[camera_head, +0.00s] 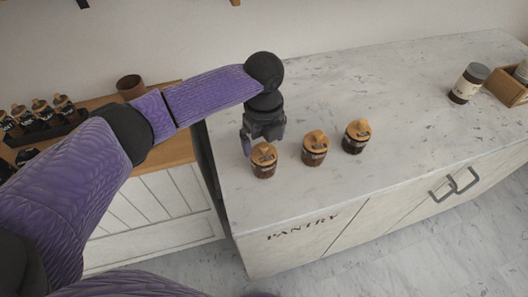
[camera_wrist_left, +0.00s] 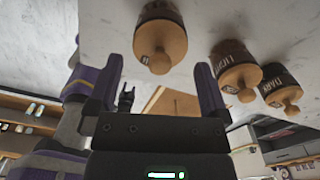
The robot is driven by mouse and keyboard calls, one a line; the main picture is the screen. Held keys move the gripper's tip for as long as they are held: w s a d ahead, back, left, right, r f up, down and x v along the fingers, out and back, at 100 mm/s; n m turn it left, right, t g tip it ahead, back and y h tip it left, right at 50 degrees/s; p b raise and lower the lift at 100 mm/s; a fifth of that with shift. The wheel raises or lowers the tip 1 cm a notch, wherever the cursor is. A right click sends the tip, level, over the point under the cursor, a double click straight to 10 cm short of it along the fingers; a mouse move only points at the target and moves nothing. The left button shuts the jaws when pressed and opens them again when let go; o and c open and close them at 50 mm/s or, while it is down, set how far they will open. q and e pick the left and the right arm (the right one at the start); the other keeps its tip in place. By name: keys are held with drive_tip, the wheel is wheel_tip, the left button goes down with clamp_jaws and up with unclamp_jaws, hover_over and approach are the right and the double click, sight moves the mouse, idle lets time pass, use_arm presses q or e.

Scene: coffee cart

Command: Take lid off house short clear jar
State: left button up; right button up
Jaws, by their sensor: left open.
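A short clear jar with dark brown contents and a wooden knobbed lid (camera_head: 263,155) stands upright on the marble counter, leftmost of three. Its label is too small to read, so I cannot confirm it is the house jar. In the left wrist view its wooden lid (camera_wrist_left: 160,47) is seated on the jar, just beyond the fingertips and between their lines. My left gripper (camera_head: 264,140) is open and empty, pointing down just behind and above this jar. Both its fingers (camera_wrist_left: 159,66) show apart in the left wrist view. My right gripper is out of view.
Two similar lidded jars stand to the right: the light jar (camera_head: 315,149) and the dark jar (camera_head: 356,137), their labels readable in the left wrist view. A white-labelled jar (camera_head: 468,83) and wooden box (camera_head: 508,86) are far right. The counter (camera_head: 400,90) between is clear.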

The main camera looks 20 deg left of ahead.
use_arm(q)
wheel_tip(320, 180, down, 3)
drive_tip(key=shift+r, duration=0.35)
drive_tip(key=c, duration=1)
